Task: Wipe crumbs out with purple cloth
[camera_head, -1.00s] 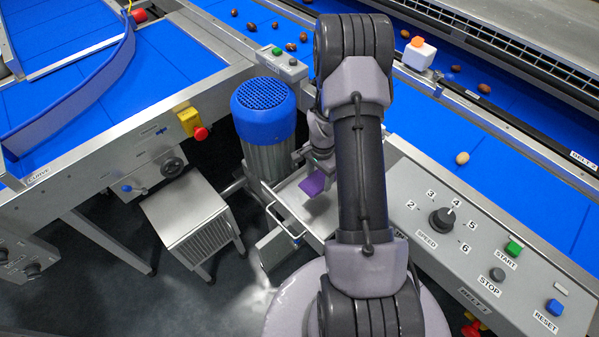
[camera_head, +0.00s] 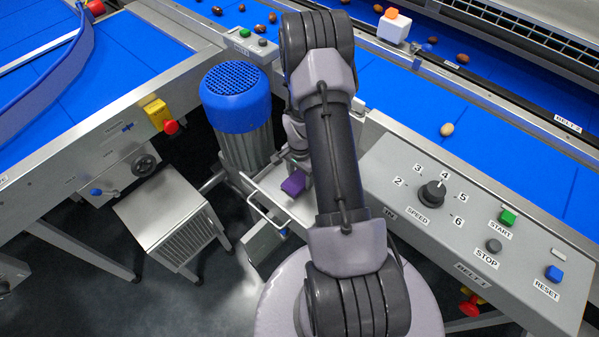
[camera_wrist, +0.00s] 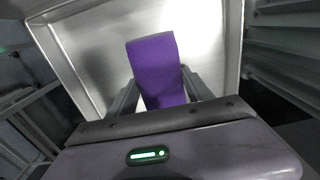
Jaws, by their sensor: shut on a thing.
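The purple cloth (camera_wrist: 155,65) shows in the wrist view as a folded pad between the two fingers of my gripper (camera_wrist: 160,95). My gripper is shut on it. Behind it in that view is a metal tray (camera_wrist: 75,62) with raised walls and a bright, bare floor; I see no distinct crumbs on it. In the head view the cloth (camera_head: 293,183) shows just left of my arm, over the tray (camera_head: 272,190) beside the blue motor. My gripper's fingers are mostly hidden there by my arm. I cannot tell whether the cloth touches the tray floor.
A blue-topped motor (camera_head: 236,105) stands close behind and left of the tray. A control panel (camera_head: 470,215) with a dial and buttons lies to the right. A vented metal box (camera_head: 170,220) stands at left. Blue belts (camera_head: 395,95) with scattered dates run behind.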

